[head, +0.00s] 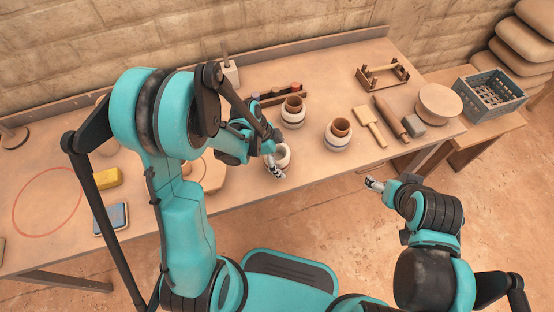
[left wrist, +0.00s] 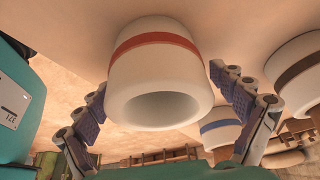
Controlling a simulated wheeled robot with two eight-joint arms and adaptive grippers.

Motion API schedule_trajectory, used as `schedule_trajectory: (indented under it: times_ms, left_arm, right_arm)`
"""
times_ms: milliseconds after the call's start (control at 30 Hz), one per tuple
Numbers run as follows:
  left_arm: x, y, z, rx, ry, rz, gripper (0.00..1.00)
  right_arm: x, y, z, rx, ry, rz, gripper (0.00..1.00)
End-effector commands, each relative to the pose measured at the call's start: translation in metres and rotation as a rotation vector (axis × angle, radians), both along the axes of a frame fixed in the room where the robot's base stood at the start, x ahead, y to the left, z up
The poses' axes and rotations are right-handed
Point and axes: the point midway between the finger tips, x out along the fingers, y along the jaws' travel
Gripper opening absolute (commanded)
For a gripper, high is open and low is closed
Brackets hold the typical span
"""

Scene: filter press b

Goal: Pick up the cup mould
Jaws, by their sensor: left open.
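A white cup mould with a red band (left wrist: 160,72) fills the middle of the left wrist view, its round opening facing the camera. It stands on the table, partly hidden by my gripper, in the head view (head: 283,157). My left gripper (head: 275,157) is open, with one finger on either side of this mould; I cannot tell whether they touch it. Two similar moulds, each with a brown cup-like piece in its mouth in the head view, stand farther back (head: 292,119) and to the right (head: 338,143). My right gripper (head: 375,184) is empty beyond the table's front edge; its jaw opening is unclear.
A grey crate (head: 490,95) stands beyond. A yellow block (head: 107,177) and blue-topped item (head: 111,218) lie left.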

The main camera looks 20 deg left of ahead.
Motion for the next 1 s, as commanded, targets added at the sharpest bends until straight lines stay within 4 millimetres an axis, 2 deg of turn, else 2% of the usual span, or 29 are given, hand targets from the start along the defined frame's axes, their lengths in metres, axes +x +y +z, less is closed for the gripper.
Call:
schedule_trajectory:
  times_ms: [33, 200, 267, 533, 667, 767, 900, 1000]
  left_arm:
    - [0.000, 0.000, 0.001, 0.000, 0.000, 0.000, 0.90]
    - [0.000, 0.000, 0.001, 0.000, 0.000, 0.000, 0.45]
    - [0.000, 0.000, 0.000, 0.000, 0.000, 0.000, 0.30]
    - [0.000, 0.000, 0.001, 0.000, 0.001, 0.000, 0.30]
    - [-0.001, 0.000, 0.008, 0.000, 0.001, 0.000, 0.30]
    - [0.000, 0.000, 0.019, 0.000, 0.000, 0.000, 0.30]
    - [0.000, 0.000, 0.046, 0.000, 0.000, 0.000, 0.30]
    - [-0.015, -0.017, 0.058, 0.000, 0.000, -0.005, 0.30]
  right_arm:
    - [0.000, 0.000, 0.000, 0.000, 0.000, 0.000, 0.74]
    - [0.000, 0.000, 0.000, 0.000, 0.000, 0.000, 0.74]
    - [0.000, 0.000, 0.000, 0.000, 0.000, 0.000, 0.74]
    - [0.000, 0.000, 0.001, 0.000, 0.000, 0.000, 0.74]
    - [0.000, 0.000, 0.005, 0.000, 0.000, 0.000, 0.74]
    - [0.000, 0.000, 0.011, 0.000, 0.000, 0.000, 0.74]
    - [0.000, 0.000, 0.026, 0.000, 0.000, 0.000, 0.74]
    - [0.000, 0.000, 0.033, 0.000, 0.000, 0.000, 0.74]
